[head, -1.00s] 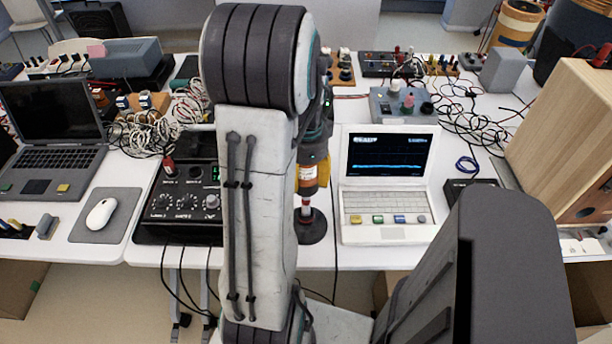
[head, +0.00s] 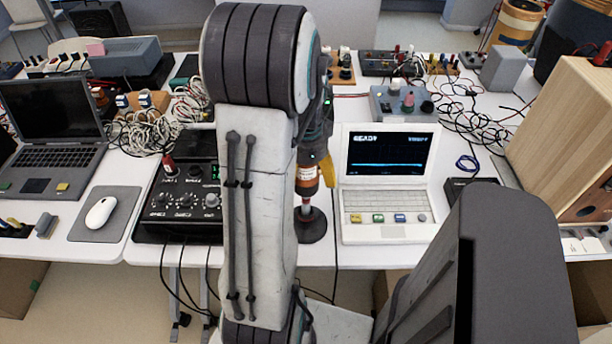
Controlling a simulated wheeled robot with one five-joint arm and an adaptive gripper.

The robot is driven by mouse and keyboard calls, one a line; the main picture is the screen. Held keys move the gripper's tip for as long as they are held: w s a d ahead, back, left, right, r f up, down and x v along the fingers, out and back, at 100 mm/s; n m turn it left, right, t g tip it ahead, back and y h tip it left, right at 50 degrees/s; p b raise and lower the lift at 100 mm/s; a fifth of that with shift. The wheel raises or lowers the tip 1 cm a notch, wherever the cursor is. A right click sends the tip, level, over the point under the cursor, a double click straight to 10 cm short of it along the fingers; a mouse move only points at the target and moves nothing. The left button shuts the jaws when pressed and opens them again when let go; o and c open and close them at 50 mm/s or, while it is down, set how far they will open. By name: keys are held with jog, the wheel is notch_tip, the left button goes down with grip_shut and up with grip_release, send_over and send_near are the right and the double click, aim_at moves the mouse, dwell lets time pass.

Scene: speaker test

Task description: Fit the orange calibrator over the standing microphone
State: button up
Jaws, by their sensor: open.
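The orange calibrator (head: 307,179), with a pale label band, is upright on top of the standing microphone (head: 306,207). My gripper (head: 313,172) is open around the calibrator's upper part. Its yellow right finger stands apart from the calibrator; the other finger is hidden behind my arm.
A white laptop (head: 388,206) with a flat cyan trace stands close on the right. A black mixer box (head: 178,203) stands on the left. A wooden speaker cabinet (head: 568,145) is at the far right. Tangled cables lie behind. Little table is free around the base.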

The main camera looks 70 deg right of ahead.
notch_tip(320, 180, up, 12)
dwell(0.8)
